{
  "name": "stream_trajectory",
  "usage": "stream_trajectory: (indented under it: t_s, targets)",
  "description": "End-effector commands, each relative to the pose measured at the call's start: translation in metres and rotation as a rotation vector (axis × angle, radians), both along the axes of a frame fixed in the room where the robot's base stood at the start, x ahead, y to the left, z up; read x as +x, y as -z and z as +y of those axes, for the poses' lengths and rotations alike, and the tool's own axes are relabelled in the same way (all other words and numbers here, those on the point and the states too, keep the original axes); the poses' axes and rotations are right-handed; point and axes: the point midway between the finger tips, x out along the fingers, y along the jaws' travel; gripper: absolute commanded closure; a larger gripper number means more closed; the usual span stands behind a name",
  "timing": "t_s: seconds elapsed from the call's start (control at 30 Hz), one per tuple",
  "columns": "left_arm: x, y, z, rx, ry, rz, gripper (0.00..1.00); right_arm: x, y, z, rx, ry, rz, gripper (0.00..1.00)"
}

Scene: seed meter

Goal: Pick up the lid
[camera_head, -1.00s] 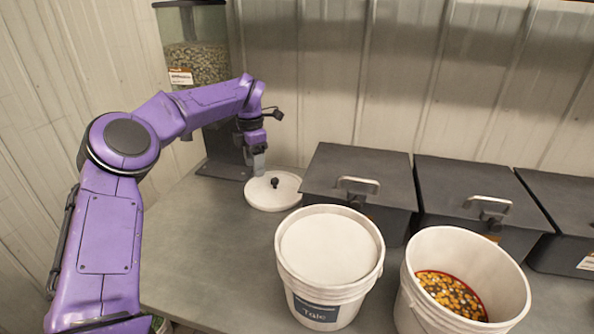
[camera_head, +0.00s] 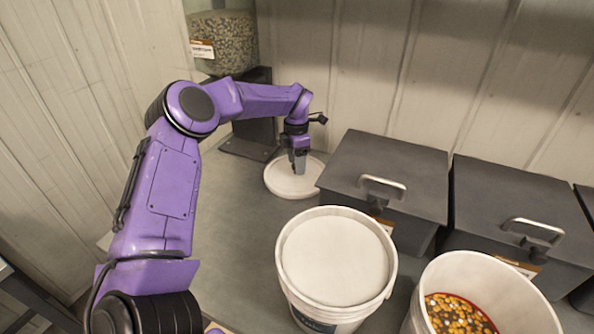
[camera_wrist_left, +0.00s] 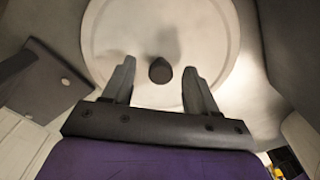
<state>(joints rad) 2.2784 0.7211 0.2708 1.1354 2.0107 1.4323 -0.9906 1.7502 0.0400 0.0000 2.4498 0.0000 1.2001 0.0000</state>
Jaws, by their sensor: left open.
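The lid (camera_head: 282,184) is a round white disc lying flat on the grey table, left of the dark bins. In the left wrist view the lid (camera_wrist_left: 205,30) fills the upper middle, with its dark knob (camera_wrist_left: 160,70) standing up near the centre. My left gripper (camera_head: 298,168) is over the lid and hides its knob in the head view. In the left wrist view the left gripper (camera_wrist_left: 160,88) is open, with one finger on each side of the knob and gaps between. My right gripper is not in view.
A white bucket of pale powder (camera_head: 284,285) stands in front of the lid. Another bucket (camera_head: 540,318) holds colourful seeds. Dark lidded bins (camera_head: 385,165) line the wall. A clear seed hopper (camera_head: 228,40) stands behind. The table (camera_head: 235,220) left of the bucket is clear.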

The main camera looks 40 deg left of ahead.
Motion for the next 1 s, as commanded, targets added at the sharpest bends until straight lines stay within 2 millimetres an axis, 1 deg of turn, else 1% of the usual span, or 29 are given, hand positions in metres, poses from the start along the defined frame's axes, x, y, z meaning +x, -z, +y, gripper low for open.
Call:
stream_trajectory:
  t_s: [0.1,0.27,0.3,0.37,0.4,0.43,0.47,0.67,0.77,0.87,1.0]
  targets:
    - [0.0,0.007,0.0,0.0,0.0,-0.001,0.42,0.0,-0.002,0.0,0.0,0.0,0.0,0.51]
    - [0.0,0.007,0.0,0.0,0.0,-0.001,0.42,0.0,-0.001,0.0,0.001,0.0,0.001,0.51]
    - [0.0,0.007,0.0,0.0,0.0,-0.001,0.55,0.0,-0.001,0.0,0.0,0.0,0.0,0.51]
    - [0.0,0.007,0.0,0.0,0.0,-0.001,0.74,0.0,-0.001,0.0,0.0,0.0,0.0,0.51]
    - [0.0,0.007,0.0,0.0,0.0,-0.001,0.88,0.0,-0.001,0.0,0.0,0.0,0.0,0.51]
    - [0.0,0.007,0.0,0.0,0.0,-0.001,0.97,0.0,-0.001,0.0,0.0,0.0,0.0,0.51]
    - [0.0,0.007,0.0,0.0,0.0,-0.001,1.0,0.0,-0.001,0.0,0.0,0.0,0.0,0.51]
    - [0.0,0.007,0.0,0.0,0.0,-0.001,1.0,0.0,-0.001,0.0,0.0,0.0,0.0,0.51]
    - [0.001,0.002,0.0,0.001,0.0,-0.003,1.0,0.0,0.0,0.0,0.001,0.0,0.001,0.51]
    - [0.001,-0.015,0.0,-0.001,-0.001,-0.006,1.0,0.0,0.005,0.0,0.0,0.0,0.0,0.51]
    - [0.001,-0.05,0.0,0.0,0.0,-0.006,1.0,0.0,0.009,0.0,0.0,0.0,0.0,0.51]
